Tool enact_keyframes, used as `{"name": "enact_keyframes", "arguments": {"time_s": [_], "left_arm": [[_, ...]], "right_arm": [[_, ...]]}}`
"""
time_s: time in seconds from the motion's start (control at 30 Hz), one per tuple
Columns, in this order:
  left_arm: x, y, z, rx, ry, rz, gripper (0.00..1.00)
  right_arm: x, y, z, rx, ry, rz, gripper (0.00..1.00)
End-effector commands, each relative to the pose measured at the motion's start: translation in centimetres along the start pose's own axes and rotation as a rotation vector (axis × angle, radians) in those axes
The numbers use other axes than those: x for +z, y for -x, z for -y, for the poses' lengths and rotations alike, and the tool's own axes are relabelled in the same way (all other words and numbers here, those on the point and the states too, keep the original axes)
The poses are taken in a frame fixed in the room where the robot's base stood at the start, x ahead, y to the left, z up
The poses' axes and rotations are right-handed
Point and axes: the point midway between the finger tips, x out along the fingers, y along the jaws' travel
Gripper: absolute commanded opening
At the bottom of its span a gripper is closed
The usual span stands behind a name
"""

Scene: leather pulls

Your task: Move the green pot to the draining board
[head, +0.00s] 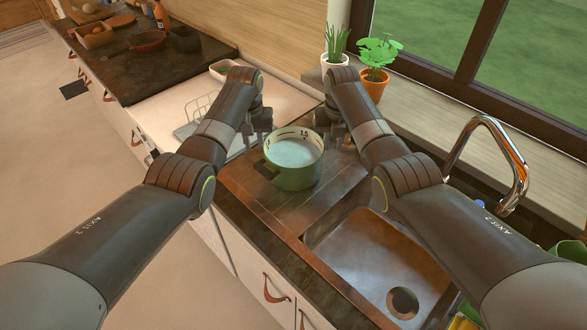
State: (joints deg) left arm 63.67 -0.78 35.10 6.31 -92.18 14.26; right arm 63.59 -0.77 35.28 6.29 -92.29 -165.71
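The green pot (294,178) is upright, with a pale interior and dark measuring marks on its inner wall. It is over the ribbed metal draining board (262,208), left of the sink. I cannot tell whether its base rests on the board or is just above it. My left gripper (258,130) is at the pot's back left rim. My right gripper (332,132) is at its back right rim. The fingers are small and dark and partly hidden by my wrists, so their grip on the pot is unclear.
The sink basin (375,255) and chrome tap (505,150) are to the right. A wire rack (197,116) stands on the white surface at left. Two potted plants stand on the windowsill, one in an orange pot (373,85). A red pan (147,40) is on the far dark counter.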

Motion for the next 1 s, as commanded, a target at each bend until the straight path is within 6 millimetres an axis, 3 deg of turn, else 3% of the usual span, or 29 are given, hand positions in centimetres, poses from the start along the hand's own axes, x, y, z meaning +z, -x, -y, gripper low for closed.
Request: {"name": "enact_keyframes", "arguments": {"time_s": [0.27,0.7,1.0], "left_arm": [[-0.1,1.9,0.0,0.0,0.001,-0.003,0.21],[-0.1,10.6,0.0,0.0,-0.001,-0.003,0.21],[0.0,12.0,0.0,0.0,0.0,0.0,0.21]], "right_arm": [[0.0,0.0,0.1,-0.001,-0.001,-0.001,0.21],[0.0,-0.1,0.1,-0.001,-0.001,-0.001,0.21],[0.1,1.0,0.1,0.0,-0.001,0.001,0.21]]}}
